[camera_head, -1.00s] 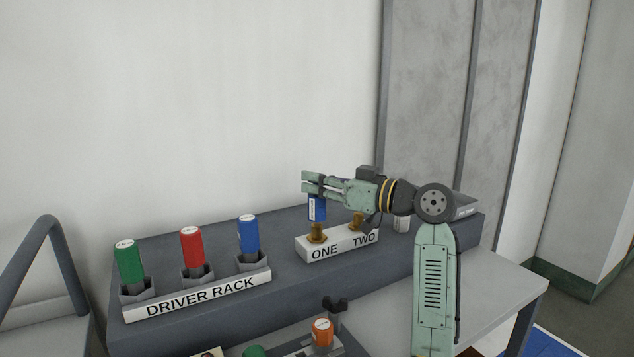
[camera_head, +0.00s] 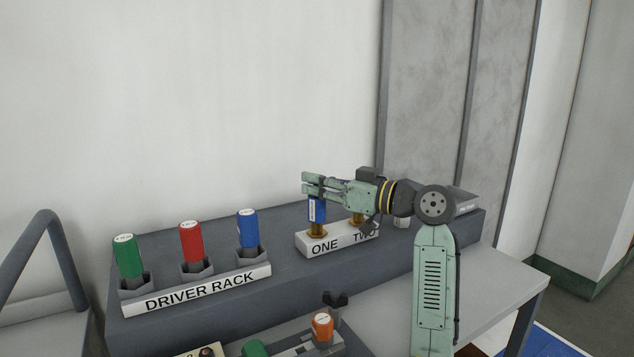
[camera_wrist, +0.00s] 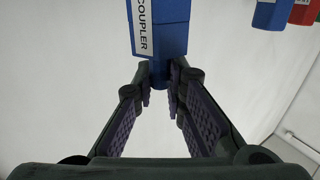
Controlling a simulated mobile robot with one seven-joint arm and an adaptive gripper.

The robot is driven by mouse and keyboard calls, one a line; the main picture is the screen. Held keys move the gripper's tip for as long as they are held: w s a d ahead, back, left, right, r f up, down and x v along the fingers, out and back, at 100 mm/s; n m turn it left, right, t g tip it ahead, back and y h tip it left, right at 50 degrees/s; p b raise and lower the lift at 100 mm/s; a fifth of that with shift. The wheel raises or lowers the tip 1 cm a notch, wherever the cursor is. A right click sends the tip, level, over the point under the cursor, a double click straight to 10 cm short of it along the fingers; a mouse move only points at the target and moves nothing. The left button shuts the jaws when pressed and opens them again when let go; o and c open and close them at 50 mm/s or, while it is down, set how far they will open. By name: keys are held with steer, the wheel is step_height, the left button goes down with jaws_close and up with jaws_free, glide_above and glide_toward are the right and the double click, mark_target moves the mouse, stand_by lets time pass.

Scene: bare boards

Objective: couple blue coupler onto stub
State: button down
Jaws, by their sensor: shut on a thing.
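My gripper (camera_head: 312,186) is shut on the blue coupler (camera_head: 317,211), gripping its upper end. In the wrist view the blue coupler (camera_wrist: 160,28) shows its white "COUPLER" label between the fingertips. The coupler is about upright, directly over the brass stub (camera_head: 317,231) behind the word ONE on the white block (camera_head: 312,251). Its lower end meets the top of that stub in the picture; I cannot tell whether it is seated. A second brass stub (camera_head: 357,220) stands behind TWO, partly hidden by my gripper.
The driver rack (camera_head: 205,288) on the left holds a green driver (camera_head: 127,256), a red driver (camera_head: 191,242) and a blue driver (camera_head: 247,229). In front, lower down, are an orange-capped item (camera_head: 322,326) and a green one (camera_head: 255,348). The shelf between rack and block is clear.

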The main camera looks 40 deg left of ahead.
mark_target(322, 199)
steer(key=shift+s+f+b, duration=0.1)
steer(key=shift+f+b, duration=0.5)
steer(key=shift+f, duration=0.55)
steer(key=shift+s+f+b, duration=0.15)
steer(key=shift+f+b, duration=0.05)
steer(key=shift+b, duration=0.15)
steer(key=shift+s+f, duration=0.15)
steer(key=shift+f, duration=0.1)
steer(key=shift+r, duration=0.1)
steer(key=shift+a+r+p, duration=0.1)
steer(key=shift+r+p, duration=0.45)
steer(key=shift+r, duration=0.4)
steer(key=shift+r, duration=0.15)
steer(key=shift+w+a+p, duration=0.15)
steer(key=shift+w+p, duration=0.15)
steer(key=shift+p, duration=0.3)
steer(key=shift+w+d+h, duration=0.1)
steer(key=shift+d+h, duration=0.1)
steer(key=shift+h, duration=0.1)
